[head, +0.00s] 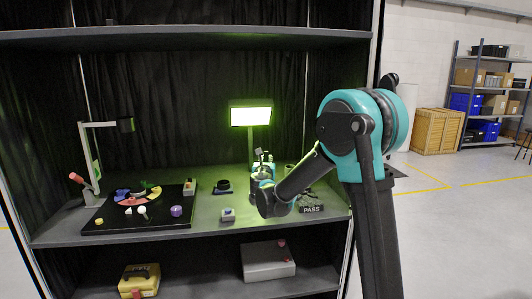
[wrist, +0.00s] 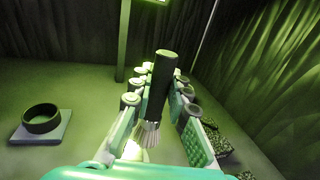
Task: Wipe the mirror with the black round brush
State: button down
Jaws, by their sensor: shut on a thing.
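The black round brush (wrist: 163,75) is between the teal fingers of my gripper (wrist: 160,95) in the wrist view. Its black handle points up and away, and its pale bristles (wrist: 148,134) show at the near end. In the head view my gripper (head: 263,170) is small, above the shelf in front of the lit panel. The brush cannot be made out clearly there. A bright rectangular panel (head: 250,114) stands on a post behind my gripper. I cannot tell whether it is the mirror, and no other mirror is clearly visible.
A black ring on a grey base (wrist: 40,124) sits left of my gripper. A black mat (head: 105,225) with several coloured parts, a lamp stand (head: 88,150) and a small block (head: 228,215) are farther left. A PASS sign (head: 312,208) is right. An upper shelf (head: 190,37) hangs overhead.

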aim_at(266, 152)
jog(key=shift+r, duration=1.95)
